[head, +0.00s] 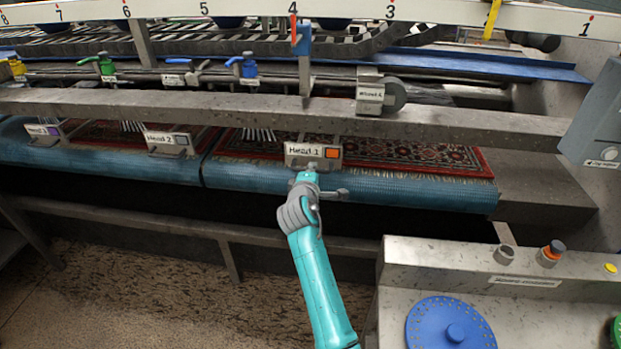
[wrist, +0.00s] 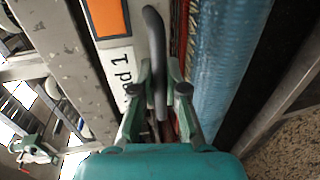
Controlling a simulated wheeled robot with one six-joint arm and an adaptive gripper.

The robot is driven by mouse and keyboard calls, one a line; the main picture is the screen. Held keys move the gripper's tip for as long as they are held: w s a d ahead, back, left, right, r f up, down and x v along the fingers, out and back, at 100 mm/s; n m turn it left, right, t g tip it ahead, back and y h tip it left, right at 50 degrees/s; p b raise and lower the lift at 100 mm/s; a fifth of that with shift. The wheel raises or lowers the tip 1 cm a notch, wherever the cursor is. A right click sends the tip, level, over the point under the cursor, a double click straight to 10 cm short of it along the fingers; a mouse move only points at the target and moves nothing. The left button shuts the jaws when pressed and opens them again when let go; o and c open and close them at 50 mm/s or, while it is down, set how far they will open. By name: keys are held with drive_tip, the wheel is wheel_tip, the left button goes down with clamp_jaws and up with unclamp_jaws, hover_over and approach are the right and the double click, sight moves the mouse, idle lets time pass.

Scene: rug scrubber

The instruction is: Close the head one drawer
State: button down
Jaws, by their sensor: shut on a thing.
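The Head 1 drawer (head: 302,151) has a small metal front with a white label and an orange square, at the middle of the head view above the blue roller. Its orange square (wrist: 107,16) and part of the label show at the top left of the wrist view. A dark bar handle (wrist: 155,40) runs along the drawer front. My gripper (head: 309,168) reaches up to this front from below. In the wrist view its two fingers (wrist: 160,80) stand on either side of the handle and are shut on it. How far the drawer sticks out is hard to tell.
The blue roller (head: 400,191) runs just below the drawer, with a patterned rug (head: 410,152) behind it. A grey beam (head: 240,112) crosses above. The Head 2 front (head: 170,143) is to the left. A control console (head: 450,262) with a blue disc stands at the lower right.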

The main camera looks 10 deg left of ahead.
drive_tip(key=shift+w, duration=0.5)
drive_tip(key=shift+r, duration=0.1)
drive_tip(key=c, duration=1.2)
unclamp_jaws()
drive_tip(key=shift+w, duration=0.1)
drive_tip(key=v, duration=1.2)
drive_tip(key=shift+d, duration=0.1)
